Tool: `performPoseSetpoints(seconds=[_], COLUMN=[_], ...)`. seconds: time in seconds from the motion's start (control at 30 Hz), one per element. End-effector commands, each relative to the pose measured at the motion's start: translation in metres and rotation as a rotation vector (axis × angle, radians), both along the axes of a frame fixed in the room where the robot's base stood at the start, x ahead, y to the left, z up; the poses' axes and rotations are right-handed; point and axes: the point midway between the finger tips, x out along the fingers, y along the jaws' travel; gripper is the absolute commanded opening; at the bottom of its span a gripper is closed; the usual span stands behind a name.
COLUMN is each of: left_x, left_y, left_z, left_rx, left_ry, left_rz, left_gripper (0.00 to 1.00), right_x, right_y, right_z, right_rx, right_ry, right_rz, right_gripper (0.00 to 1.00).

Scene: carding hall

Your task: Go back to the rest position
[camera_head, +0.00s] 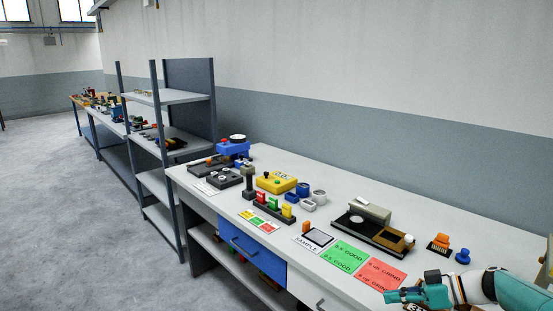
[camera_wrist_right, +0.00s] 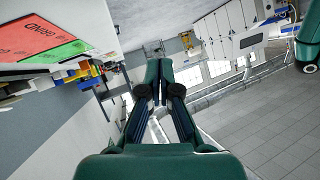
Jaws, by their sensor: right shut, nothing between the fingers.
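My right gripper (camera_head: 392,297) is teal and shows at the lower right of the head view, its arm coming in from the right edge. It is near the front edge of the workbench (camera_head: 345,161), close to the red card (camera_head: 380,273). In the right wrist view the fingers (camera_wrist_right: 158,70) are together, with nothing between them. They point towards the open hall, with the bench at the upper left. My left gripper is not in view.
The bench holds a green card (camera_head: 344,256), a grey device on a dark base (camera_head: 371,222), a yellow box (camera_head: 276,182) and small orange and blue pieces. A blue drawer (camera_head: 252,250) is below. A shelf rack (camera_head: 165,97) stands beyond. Open floor lies left.

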Motion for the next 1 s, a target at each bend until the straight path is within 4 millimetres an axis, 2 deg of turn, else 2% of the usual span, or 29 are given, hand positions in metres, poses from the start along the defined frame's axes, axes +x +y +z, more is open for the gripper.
performPoseSetpoints(seconds=[0.03, 0.17, 0.27, 0.4, 0.47, 0.57, 0.6, 0.7, 0.8, 0.9, 1.0], left_x=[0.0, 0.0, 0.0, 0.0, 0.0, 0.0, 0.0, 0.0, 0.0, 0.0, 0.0], left_y=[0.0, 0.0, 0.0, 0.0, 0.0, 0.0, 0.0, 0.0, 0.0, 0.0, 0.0], left_z=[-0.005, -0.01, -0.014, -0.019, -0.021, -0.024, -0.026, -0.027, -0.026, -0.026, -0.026], left_rx=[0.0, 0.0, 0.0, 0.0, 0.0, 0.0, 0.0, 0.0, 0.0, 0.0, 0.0], left_ry=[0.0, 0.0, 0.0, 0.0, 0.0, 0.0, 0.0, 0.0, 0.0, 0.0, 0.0], left_rz=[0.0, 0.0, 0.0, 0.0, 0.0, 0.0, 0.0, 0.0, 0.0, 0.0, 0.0], left_gripper=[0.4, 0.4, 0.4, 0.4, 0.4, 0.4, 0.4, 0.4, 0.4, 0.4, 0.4], right_x=[-0.009, -0.038, -0.072, -0.133, -0.165, -0.222, -0.247, -0.306, -0.341, -0.344, -0.322], right_y=[0.025, 0.074, 0.107, 0.144, 0.156, 0.169, 0.173, 0.176, 0.173, 0.172, 0.17], right_z=[-0.032, -0.101, -0.152, -0.217, -0.243, -0.279, -0.292, -0.314, -0.32, -0.32, -0.322], right_rx=[-0.002, -0.048, -0.108, -0.223, -0.286, -0.398, -0.445, -0.543, -0.565, -0.521, -0.449], right_ry=[0.079, 0.278, 0.433, 0.639, 0.72, 0.835, 0.875, 0.946, 0.978, 0.973, 0.953], right_rz=[0.024, 0.047, 0.051, 0.037, 0.024, -0.018, -0.042, -0.146, -0.3, -0.471, -0.626], right_gripper=[0.0, 0.0, 0.0, 0.0, 0.0, 0.0, 0.0, 0.0, 0.0, 0.0, 0.0])
